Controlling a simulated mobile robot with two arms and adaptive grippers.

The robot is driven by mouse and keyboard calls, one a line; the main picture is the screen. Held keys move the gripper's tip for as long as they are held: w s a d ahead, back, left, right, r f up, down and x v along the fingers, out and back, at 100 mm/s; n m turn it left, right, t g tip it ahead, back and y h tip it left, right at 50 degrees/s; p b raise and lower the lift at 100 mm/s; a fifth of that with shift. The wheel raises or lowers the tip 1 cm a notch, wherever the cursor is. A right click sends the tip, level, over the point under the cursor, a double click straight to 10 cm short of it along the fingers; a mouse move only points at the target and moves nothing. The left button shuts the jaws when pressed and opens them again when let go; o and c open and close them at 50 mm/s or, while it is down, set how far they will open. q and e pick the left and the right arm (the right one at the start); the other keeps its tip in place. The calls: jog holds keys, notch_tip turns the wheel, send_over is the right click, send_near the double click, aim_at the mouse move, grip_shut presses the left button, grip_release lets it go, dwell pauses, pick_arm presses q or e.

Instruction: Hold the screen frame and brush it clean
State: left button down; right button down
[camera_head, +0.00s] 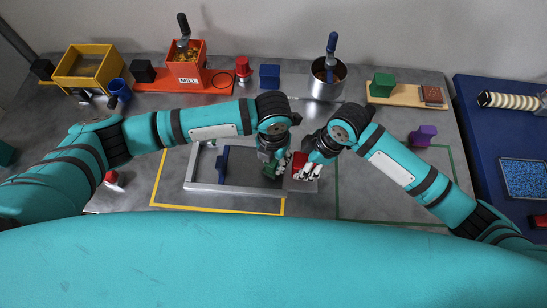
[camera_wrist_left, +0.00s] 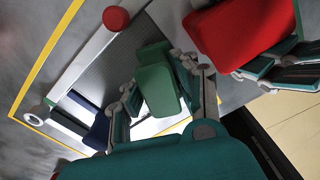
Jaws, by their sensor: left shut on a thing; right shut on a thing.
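The screen frame (camera_head: 235,190) is a silver rectangle around a grey mesh and lies on the table. Its rim and mesh also show in the left wrist view (camera_wrist_left: 88,58). My left gripper (camera_head: 280,167) is over the frame's right part, shut on a green block (camera_wrist_left: 157,82). My right gripper (camera_head: 308,171) is beside it at the frame's right end, shut on a red block (camera_head: 299,161); this block is large in the left wrist view (camera_wrist_left: 242,28). A dark blue bar-shaped piece (camera_head: 222,163) sits at the frame's left part. I cannot tell which piece is the brush.
A yellow outline surrounds the frame; a green outline is to the right. Along the back stand a yellow bin (camera_head: 88,68), an orange mill (camera_head: 186,68), a blue block (camera_head: 269,77), a steel pot (camera_head: 327,86) and a wooden board (camera_head: 405,96). A purple piece (camera_head: 423,135) lies right.

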pick_arm(q)
jog(key=shift+w+a, duration=0.1)
jog(key=shift+a, duration=1.5)
pick_arm(e)
jog(key=shift+a, duration=0.1)
pick_arm(q)
jog(key=shift+a+f, duration=0.1)
jog(key=shift+a, duration=1.2)
notch_tip(320, 180, up, 6)
jog(key=shift+d, duration=0.1)
pick_arm(e)
jog(key=shift+c, duration=0.5)
grip_release()
jog(key=shift+r, duration=0.1)
